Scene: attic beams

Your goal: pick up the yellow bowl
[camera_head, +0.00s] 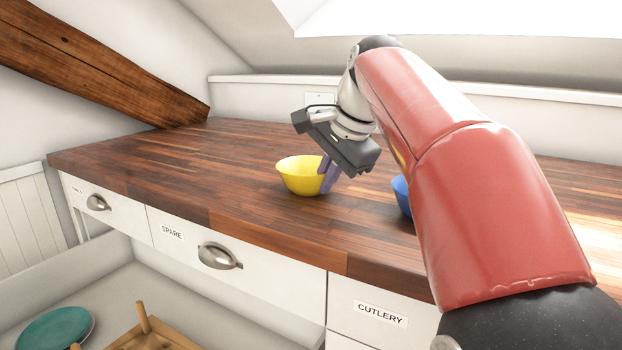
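The yellow bowl (298,176) stands upright on the wooden worktop (180,160), near the middle of the head view. My gripper (328,178) points down at the bowl's right side, with its purple fingers at the right part of the rim. One finger overlaps the bowl's right edge in the picture. The gap between the fingers is hard to see from here, so I cannot tell if they grip the rim. The bowl's right side is partly hidden behind the fingers.
A blue bowl-like object (401,194) is mostly hidden behind my red arm. Below are drawers labelled SPARE and CUTLERY (380,313). A lower open drawer holds a teal plate (55,329) and a wooden rack (150,335). The worktop left of the yellow bowl is clear.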

